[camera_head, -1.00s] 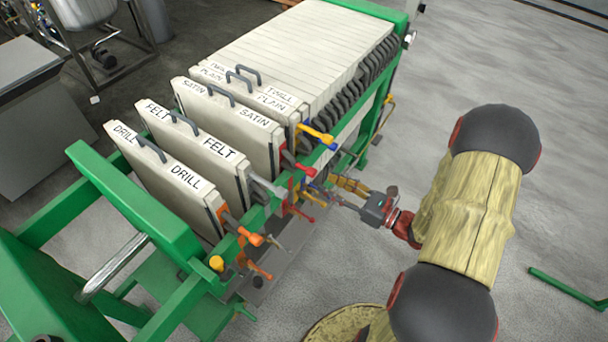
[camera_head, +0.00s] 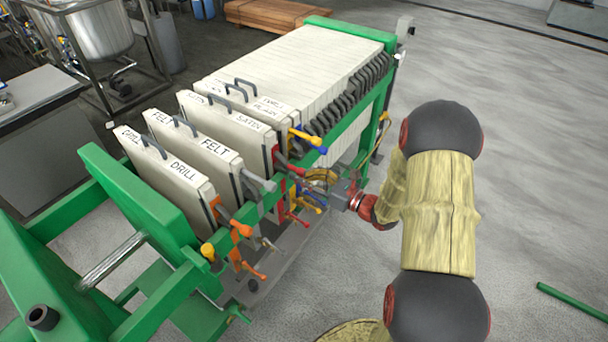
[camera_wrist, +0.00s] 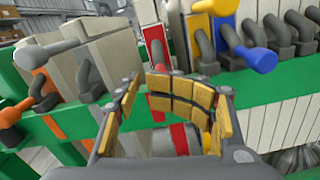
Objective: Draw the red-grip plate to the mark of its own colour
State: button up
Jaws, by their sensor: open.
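The red-grip plate, labelled SATIN (camera_head: 228,122), hangs upright in the press between the FELT plate and the PLAIN plate. Its red grip (camera_head: 289,166) sticks out over the green side rail. In the wrist view the red grip (camera_wrist: 157,60) stands just beyond my fingers, with a red block above it. My gripper (camera_wrist: 176,108) is open beside the rail, its yellow-padded fingers spread. In the head view my gripper (camera_head: 330,192) is low and right of the red grip. A red patch on the rail (camera_wrist: 158,102) shows partly behind the fingers; contact cannot be told.
The FELT plate (camera_head: 200,150) with a grey grip and the DRILL plate (camera_head: 165,180) with an orange grip stand to the left. Lower levers crowd below the rail.

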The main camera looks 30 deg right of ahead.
jog(key=shift+s+a, duration=0.15)
jog(key=shift+s, duration=0.05)
jog(key=shift+c, duration=0.5)
jog(key=shift+s+r, duration=0.1)
jog(key=c, duration=0.9)
grip_shut()
jog(key=shift+r, duration=0.15)
